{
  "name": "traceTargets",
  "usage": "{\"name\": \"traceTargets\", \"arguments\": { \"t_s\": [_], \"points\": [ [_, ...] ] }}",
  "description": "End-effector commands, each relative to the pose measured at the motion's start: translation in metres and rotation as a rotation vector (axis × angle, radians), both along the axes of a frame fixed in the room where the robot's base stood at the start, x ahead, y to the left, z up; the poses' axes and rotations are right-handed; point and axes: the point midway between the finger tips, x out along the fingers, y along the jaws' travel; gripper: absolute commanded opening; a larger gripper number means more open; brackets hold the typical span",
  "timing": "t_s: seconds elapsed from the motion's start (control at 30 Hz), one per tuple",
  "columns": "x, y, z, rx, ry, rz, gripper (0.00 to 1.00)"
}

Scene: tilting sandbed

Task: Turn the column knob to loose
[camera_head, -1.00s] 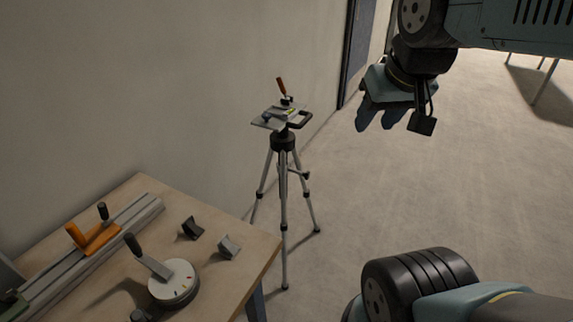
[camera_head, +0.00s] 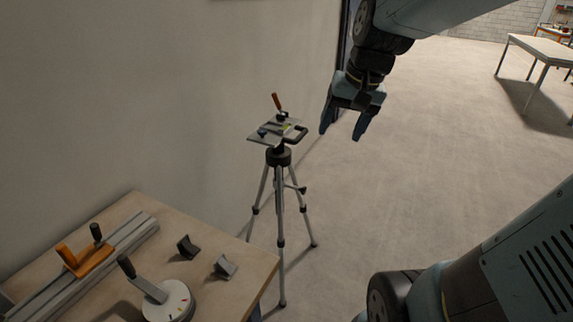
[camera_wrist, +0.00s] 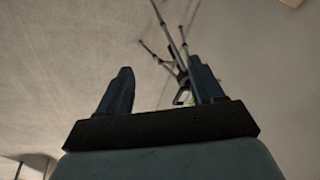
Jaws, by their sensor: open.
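A grey tripod (camera_head: 281,215) with black joints stands on the floor beyond the workbench. A small dark knob (camera_head: 302,190) sticks out to the right of its column, below the head; its setting is too small to read. The tripod head carries a flat plate (camera_head: 263,134) and a red-tipped lever (camera_head: 277,102). My gripper (camera_head: 343,128) is open and empty, to the right of the tripod head in the picture and above the knob's level, fingers pointing down. In the wrist view the tripod (camera_wrist: 172,30) appears inverted, its head partly hidden by the right finger of my gripper (camera_wrist: 160,78).
A wall stands close behind the tripod. Floor to the right is open; a table (camera_head: 545,48) is far off.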

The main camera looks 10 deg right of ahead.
Motion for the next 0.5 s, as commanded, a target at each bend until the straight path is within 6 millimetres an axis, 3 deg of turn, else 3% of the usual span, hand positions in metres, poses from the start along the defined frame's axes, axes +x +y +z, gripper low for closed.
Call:
{"name": "traceTargets", "arguments": {
  "t_s": [0.5],
  "points": [
    [0.107, 0.002, -0.073, 0.293, 0.272, -0.206, 0.67]
  ]
}}
